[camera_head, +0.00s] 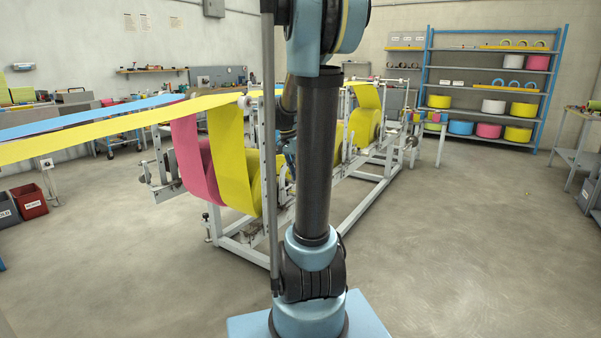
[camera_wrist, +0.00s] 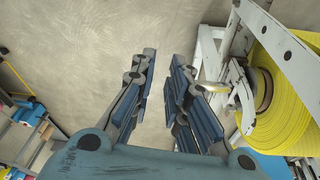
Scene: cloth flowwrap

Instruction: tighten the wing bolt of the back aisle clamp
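In the wrist view my gripper (camera_wrist: 163,85) is open, its two blue-padded fingers apart with only bare floor showing between them. A brass-coloured bolt-like part (camera_wrist: 212,87) sticks out just right of the right finger, partly covered by it. It belongs to a small metal clamp (camera_wrist: 241,88) on the white frame, beside a yellow roll (camera_wrist: 286,105). I cannot tell whether this is the back aisle clamp, or make out the bolt's wings. In the head view my arm hides the gripper and this part of the machine.
The white machine frame (camera_head: 357,203) stands behind my arm, carrying yellow and pink webs (camera_head: 194,165). Open floor (camera_head: 470,230) lies to the right. A blue shelf rack (camera_head: 424,70) with rolls stands at the back wall. A side table (camera_head: 575,157) is at the right edge.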

